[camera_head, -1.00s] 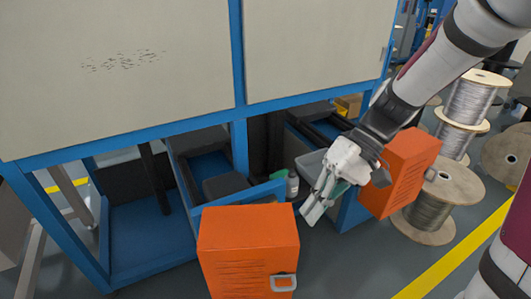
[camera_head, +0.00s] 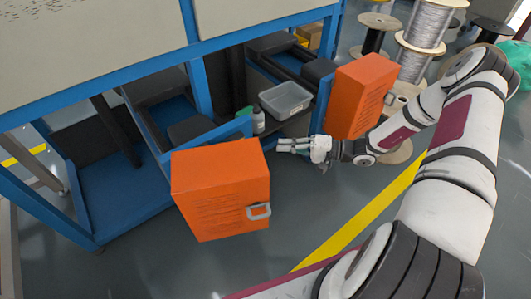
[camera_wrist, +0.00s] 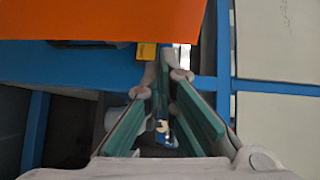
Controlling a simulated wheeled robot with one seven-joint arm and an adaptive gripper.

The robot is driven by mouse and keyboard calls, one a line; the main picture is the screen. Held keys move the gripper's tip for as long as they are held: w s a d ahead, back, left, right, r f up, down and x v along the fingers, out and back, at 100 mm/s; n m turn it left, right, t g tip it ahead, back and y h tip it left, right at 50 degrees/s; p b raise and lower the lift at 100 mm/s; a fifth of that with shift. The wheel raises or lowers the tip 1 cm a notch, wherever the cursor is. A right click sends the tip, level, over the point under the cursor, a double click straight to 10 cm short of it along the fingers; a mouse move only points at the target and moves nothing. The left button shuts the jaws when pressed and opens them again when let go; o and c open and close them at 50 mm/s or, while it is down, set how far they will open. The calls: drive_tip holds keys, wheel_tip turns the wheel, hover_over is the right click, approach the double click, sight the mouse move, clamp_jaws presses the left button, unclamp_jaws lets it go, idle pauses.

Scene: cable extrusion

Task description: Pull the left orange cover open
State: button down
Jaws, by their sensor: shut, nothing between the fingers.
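The left orange cover (camera_head: 218,190) is a box-like door at the machine's lower front, with a grey handle (camera_head: 259,211) low at its right edge. My gripper (camera_head: 279,146) is shut and empty. It points left, just right of the cover's upper right corner and above the handle. It appears apart from the cover, though the exact gap is unclear. In the wrist view my shut fingers (camera_wrist: 167,75) lie below an orange panel (camera_wrist: 110,18); I cannot tell which cover this is. The handle does not show there.
The right orange cover (camera_head: 358,95) stands close behind my wrist. A grey tray (camera_head: 286,99) and a small bottle (camera_head: 258,121) sit in the open bay of the blue frame. Cable spools (camera_head: 425,25) stand at the back right. The floor in front of the left cover is clear.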

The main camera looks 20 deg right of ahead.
wheel_tip(320, 180, down, 6)
drive_tip(key=w+d+m+t+h, duration=0.1)
drive_tip(key=d+m+t+h, duration=0.1)
drive_tip(key=m+t, duration=0.15)
drive_tip(key=w+a+b, duration=0.3)
drive_tip(key=a, duration=0.4)
drive_tip(key=shift+t, duration=0.35)
drive_tip(key=shift+a, duration=0.1)
